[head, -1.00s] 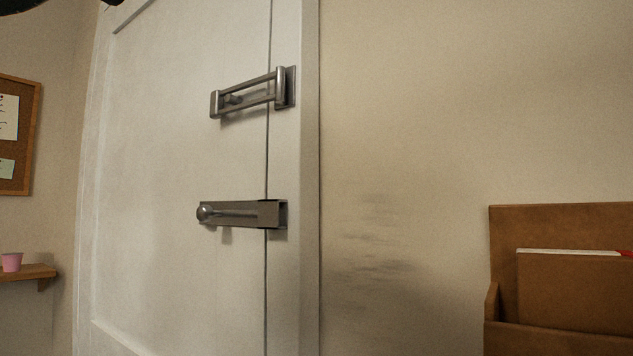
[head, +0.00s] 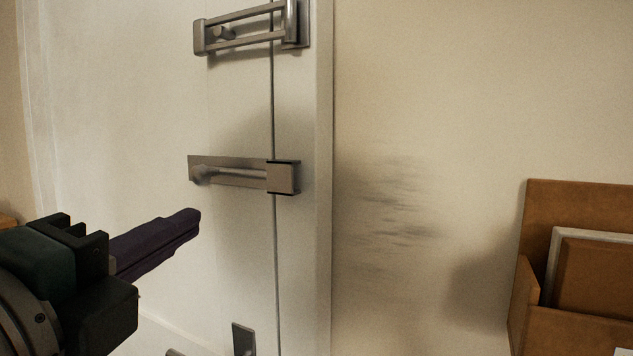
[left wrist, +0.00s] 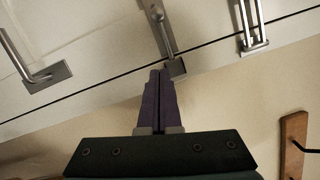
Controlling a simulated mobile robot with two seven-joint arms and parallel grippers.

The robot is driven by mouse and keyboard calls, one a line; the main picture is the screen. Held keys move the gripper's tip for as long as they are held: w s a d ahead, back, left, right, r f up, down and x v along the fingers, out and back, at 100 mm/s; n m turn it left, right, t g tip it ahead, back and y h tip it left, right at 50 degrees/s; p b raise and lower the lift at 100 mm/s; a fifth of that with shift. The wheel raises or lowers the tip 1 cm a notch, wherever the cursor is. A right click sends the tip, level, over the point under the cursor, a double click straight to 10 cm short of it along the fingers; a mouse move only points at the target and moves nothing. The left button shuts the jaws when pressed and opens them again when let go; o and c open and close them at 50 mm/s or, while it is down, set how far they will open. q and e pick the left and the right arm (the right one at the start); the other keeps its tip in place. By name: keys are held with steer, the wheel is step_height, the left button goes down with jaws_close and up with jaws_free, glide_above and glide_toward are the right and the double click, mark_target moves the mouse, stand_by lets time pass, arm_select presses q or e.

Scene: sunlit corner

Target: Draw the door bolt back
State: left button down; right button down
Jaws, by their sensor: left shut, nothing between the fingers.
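The door bolt (head: 232,177) is a grey metal bar on a plate, mounted level on the white door (head: 120,110). Its round knob (head: 201,174) is at the left end. The bar runs right to a boxy keeper (head: 284,178) at the door's edge gap, which hides its end. My left gripper (head: 192,220), with purple fingers, is below and left of the bolt in the head view, shut and empty. In the left wrist view the shut fingertips (left wrist: 160,74) show just beside the keeper (left wrist: 177,68), with the bolt (left wrist: 164,32) beyond. Contact cannot be told. My right gripper is not in view.
A second, looped latch (head: 245,28) is above the bolt. A door handle plate (head: 243,340) is below; its lever shows in the left wrist view (left wrist: 20,60). A brown wall holder (head: 570,215) hangs at right. The wall between is free.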

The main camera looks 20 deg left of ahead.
arm_select(q)
steer(key=p, duration=0.2)
glide_toward(232, 175)
steer(key=w+d, duration=0.2)
steer(key=w, duration=0.3)
steer(key=a, duration=0.1)
steer(key=a+p, duration=0.1)
steer(key=a, duration=0.1)
steer(key=shift+s+a, duration=0.3)
steer(key=a, duration=0.4)
steer(key=shift+w, duration=0.15)
steer(key=shift+f, duration=0.1)
